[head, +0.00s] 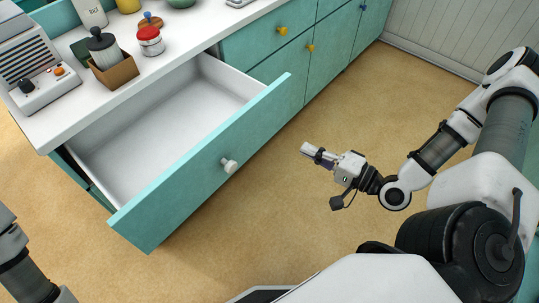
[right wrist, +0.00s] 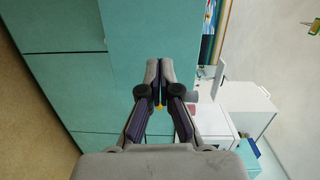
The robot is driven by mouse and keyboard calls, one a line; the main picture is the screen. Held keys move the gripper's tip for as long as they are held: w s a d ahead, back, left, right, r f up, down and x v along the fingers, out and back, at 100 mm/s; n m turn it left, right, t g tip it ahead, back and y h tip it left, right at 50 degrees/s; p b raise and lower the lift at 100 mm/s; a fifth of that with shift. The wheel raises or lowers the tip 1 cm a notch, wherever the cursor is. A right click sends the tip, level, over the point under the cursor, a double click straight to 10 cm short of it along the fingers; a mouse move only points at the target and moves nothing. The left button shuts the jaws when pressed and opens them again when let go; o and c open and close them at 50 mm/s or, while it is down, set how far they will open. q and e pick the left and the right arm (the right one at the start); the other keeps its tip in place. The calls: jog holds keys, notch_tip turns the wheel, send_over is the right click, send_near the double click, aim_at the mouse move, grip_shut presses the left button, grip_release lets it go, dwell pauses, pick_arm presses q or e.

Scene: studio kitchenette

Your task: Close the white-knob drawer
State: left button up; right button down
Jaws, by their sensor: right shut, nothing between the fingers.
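The white-knob drawer (head: 190,174) is pulled well out from the counter in the head view. Its teal front carries a round white knob (head: 229,165), and its white inside looks empty. My right gripper (head: 306,149) is shut and empty. It is to the right of the drawer front in the picture, apart from the knob and the front. In the right wrist view its two fingers (right wrist: 160,82) are together in front of teal panels. Only part of my left arm shows at the lower left of the head view; its gripper is out of frame.
Teal fronts with yellow knobs (head: 282,30) stand right of the drawer. The tan floor (head: 270,215) in front is clear.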

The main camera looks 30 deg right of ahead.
jog(key=d+f+m+t+h+b, duration=0.1)
jog(key=d+f+m+h+b, duration=0.1)
jog(key=d+f, duration=0.15)
jog(key=b, duration=0.3)
send_near(268, 123)
jog(key=b+x, duration=0.3)
jog(key=x, duration=0.3)
jog(key=shift+w+f, duration=0.15)
jog(key=shift+w, duration=0.1)
pick_arm(q)
notch_tip(268, 123, down, 10)
jog(key=shift+d+f, duration=0.2)
pick_arm(e)
jog(key=shift+w+a, duration=0.1)
jog(key=shift+w, duration=0.3)
pick_arm(q)
jog(key=shift+b, duration=0.3)
